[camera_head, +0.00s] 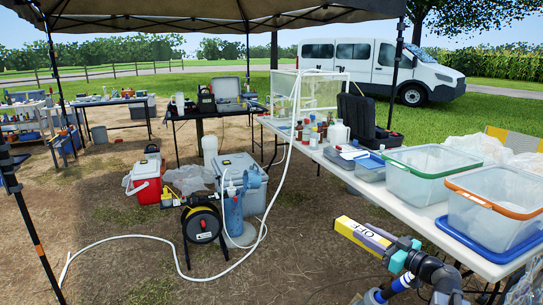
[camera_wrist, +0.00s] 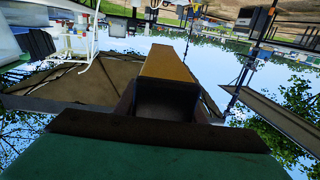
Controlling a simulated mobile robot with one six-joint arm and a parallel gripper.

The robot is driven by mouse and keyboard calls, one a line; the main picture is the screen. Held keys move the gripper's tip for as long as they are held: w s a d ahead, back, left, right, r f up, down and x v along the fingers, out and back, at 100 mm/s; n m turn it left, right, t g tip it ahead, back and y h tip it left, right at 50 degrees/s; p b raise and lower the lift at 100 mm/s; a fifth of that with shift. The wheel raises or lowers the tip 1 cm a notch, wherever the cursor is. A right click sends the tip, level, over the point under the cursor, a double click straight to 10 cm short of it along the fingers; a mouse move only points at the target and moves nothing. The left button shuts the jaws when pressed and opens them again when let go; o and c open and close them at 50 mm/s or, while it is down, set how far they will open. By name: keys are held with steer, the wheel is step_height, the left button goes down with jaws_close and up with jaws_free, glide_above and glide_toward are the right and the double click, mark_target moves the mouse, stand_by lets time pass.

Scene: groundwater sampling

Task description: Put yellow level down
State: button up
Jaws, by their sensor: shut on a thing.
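The yellow level (camera_head: 358,234) is a short yellow bar with a white and purple label on its side. It is in the head view at lower right, in front of the long white table. My gripper (camera_head: 392,250) is shut on its near right end, and the level points out to the upper left, in the air. In the wrist view, the level (camera_wrist: 167,66) stands out between the dark fingers of my gripper (camera_wrist: 166,105). The end inside the fingers is hidden.
The long white table (camera_head: 398,208) holds clear bins with green (camera_head: 430,160) and orange (camera_head: 500,200) rims, blue-lidded boxes and bottles. A hose reel (camera_head: 203,225), a grey cooler (camera_head: 240,178) and a red cooler (camera_head: 146,183) stand on the ground. Bare dirt lies in front.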

steer(key=s+a+f+n+g+y+b, duration=0.1)
steer(key=s+a+f+n+g+y, duration=0.1)
steer(key=a, duration=0.4)
steer(key=s+a+f+n+g+y+b, duration=0.1)
steer(key=s+a+f+g+y, duration=0.1)
steer(key=a, duration=0.5)
step_height(320, 180, down, 2)
steer(key=shift+s+f+n+b, duration=0.2)
steer(key=shift+s+n+b, duration=0.2)
steer(key=shift+s, duration=0.15)
steer(key=shift+r, duration=0.1)
step_height(320, 180, up, 7)
steer(key=p, duration=1.4)
steer(key=shift+p, duration=0.3)
